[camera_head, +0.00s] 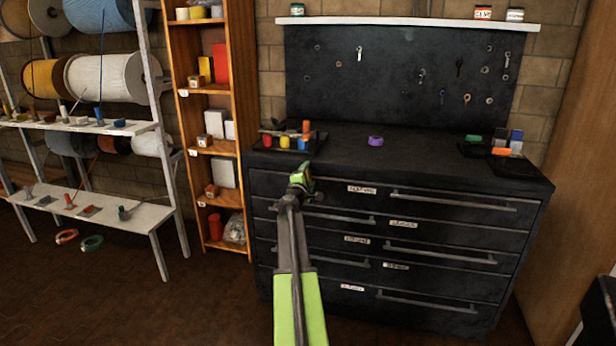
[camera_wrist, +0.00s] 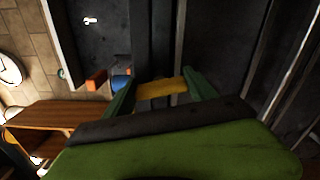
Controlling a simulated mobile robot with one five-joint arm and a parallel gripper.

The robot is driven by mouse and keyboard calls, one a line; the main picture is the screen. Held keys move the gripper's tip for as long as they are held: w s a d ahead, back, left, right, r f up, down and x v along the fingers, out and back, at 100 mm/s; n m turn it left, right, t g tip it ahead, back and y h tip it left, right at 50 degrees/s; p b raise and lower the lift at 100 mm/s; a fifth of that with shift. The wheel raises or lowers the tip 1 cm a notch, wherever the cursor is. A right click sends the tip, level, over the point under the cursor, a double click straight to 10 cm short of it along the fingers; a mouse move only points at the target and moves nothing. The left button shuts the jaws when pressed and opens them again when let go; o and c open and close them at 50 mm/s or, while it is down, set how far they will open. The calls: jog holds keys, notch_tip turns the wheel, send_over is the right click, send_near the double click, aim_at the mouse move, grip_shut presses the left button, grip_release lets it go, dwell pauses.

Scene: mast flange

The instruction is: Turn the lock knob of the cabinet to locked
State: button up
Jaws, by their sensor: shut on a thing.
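The black cabinet (camera_head: 470,226) stands in the middle of the head view, with several labelled drawers on its front. My gripper (camera_head: 303,174) is at the upper left of the cabinet front, just below the worktop edge. In the wrist view its two green fingers (camera_wrist: 160,92) are on either side of a yellow piece (camera_wrist: 162,88), which looks like the lock knob. The fingers are shut on it. In the head view the gripper hides the knob, and I cannot read its angle or any lock marks.
A dark tray (camera_head: 262,146) of coloured pieces sits on the worktop above my gripper. A purple ring (camera_head: 376,141) lies in the middle of the worktop, and small blocks (camera_head: 503,141) are at the right. Drawer handles (camera_head: 452,201) stick out from the front.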

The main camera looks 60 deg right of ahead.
jog(key=shift+a+f+m, duration=0.1)
jog(key=shift+m, duration=1.5)
jog(key=o, duration=1.4)
jog(key=shift+c, duration=0.2)
jog(key=v, duration=1.7)
jog(key=shift+a, duration=0.15)
